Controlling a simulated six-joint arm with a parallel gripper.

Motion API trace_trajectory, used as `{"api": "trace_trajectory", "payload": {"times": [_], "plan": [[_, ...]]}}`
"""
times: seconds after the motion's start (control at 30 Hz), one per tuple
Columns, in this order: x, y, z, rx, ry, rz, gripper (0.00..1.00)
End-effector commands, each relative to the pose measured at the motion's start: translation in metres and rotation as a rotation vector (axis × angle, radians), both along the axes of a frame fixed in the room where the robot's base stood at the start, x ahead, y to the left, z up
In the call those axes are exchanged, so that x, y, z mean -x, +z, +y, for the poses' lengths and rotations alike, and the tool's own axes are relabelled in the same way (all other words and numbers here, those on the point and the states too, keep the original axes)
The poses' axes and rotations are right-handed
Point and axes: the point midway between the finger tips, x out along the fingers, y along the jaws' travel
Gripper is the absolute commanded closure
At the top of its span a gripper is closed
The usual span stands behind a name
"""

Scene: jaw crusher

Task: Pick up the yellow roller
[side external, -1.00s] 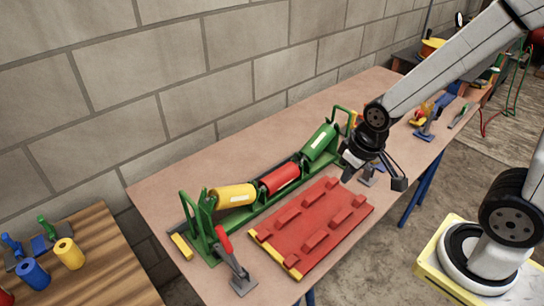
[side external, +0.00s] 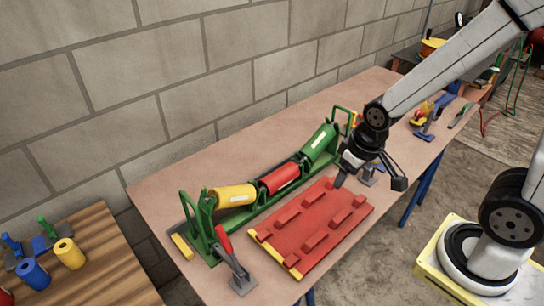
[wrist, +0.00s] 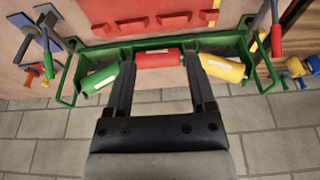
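The yellow roller (side external: 234,195) lies in the left end of a green frame (side external: 215,240) on the table. A red roller (side external: 280,178) sits in the middle and a green roller (side external: 320,143) at the right end. In the wrist view, the yellow roller (wrist: 222,68) is right of my gripper (wrist: 159,60). My gripper is open and empty, its fingers apart on either side of the red roller (wrist: 158,59) in that view. In the side view, my gripper (side external: 340,181) is above the table beside the red plate, well right of the yellow roller.
A red plate with raised blocks (side external: 310,225) lies in front of the frame. A red-handled clamp (side external: 237,270) stands near the frame's left end. A block wall (side external: 130,100) is behind the table. A wooden table (side external: 90,270) with blue and yellow cylinders is at lower left.

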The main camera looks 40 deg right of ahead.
Motion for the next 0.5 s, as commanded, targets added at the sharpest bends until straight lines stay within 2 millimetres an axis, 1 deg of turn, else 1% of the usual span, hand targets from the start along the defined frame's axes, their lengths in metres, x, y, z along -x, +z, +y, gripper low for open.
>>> {"api": "trace_trajectory", "payload": {"times": [0.03, 0.07, 0.1, 0.37, 0.5], "plan": [[0.0000, 0.0000, 0.0000, 0.000, 0.000, 0.000, 0.11], [0.0000, 0.0000, 0.0000, 0.000, 0.000, 0.000, 0.02], [0.0000, 0.0000, 0.0000, 0.000, 0.000, 0.000, 0.00], [-0.0014, 0.0000, 0.0003, -0.003, -0.007, 0.000, 0.00], [-0.0096, -0.0005, 0.0025, -0.022, -0.053, 0.007, 0.00]]}}
